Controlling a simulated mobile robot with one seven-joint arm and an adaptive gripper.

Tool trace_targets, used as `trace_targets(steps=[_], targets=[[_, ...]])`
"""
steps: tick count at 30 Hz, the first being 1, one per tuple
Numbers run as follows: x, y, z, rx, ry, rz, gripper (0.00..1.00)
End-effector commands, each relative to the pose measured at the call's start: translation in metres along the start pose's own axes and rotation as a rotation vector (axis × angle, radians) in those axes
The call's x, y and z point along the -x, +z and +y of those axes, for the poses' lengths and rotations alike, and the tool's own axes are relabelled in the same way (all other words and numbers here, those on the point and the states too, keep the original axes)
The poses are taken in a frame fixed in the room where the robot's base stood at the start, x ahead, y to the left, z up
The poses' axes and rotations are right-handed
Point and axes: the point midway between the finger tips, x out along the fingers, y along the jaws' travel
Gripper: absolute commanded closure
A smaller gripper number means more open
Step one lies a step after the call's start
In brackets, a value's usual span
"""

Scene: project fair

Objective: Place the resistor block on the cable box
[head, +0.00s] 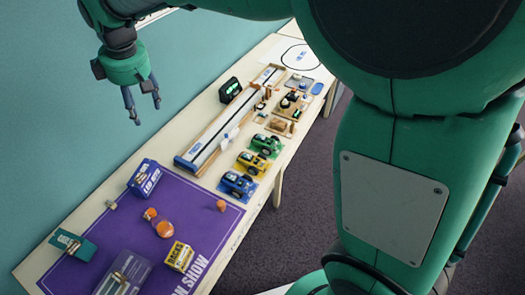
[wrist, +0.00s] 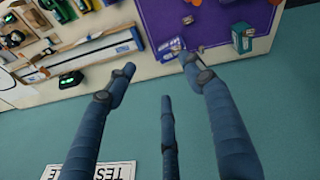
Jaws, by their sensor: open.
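My gripper (head: 147,112) is open and empty, in the air left of the table in the head view. Its spread fingers also show in the wrist view (wrist: 157,66). A small beige block (head: 111,204), possibly the resistor block, lies at the mat's left edge; it is tiny in the wrist view (wrist: 201,48), close to a fingertip in the picture. No label reads as cable box. Candidates are a teal box (head: 72,245) at the mat's near-left corner, also in the wrist view (wrist: 242,38), and a clear grey bin (head: 122,275) at the bottom, cut off, holding something beige.
A blue-and-white box (head: 147,178), an orange object (head: 158,222), an orange ball (head: 220,205) and a yellow box (head: 180,257) stand on the purple mat (head: 190,205). A long track (head: 222,130), toy cars (head: 250,163) and a black display (head: 230,90) fill the table farther back.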

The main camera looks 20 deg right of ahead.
Motion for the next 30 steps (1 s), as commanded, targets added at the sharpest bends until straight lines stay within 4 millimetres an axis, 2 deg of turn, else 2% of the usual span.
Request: trace_targets(steps=[1, 3, 14, 22, 30], targets=[[0.012, 0.018, 0.003, -0.041, 0.01, 0.005, 0.47], [0.026, 0.041, 0.004, -0.095, 0.022, 0.011, 0.47], [0.08, 0.154, -0.006, -0.375, 0.084, 0.043, 0.47], [0.108, 0.235, -0.03, -0.583, 0.132, 0.071, 0.47], [0.122, 0.307, -0.066, -0.789, 0.181, 0.103, 0.47]])
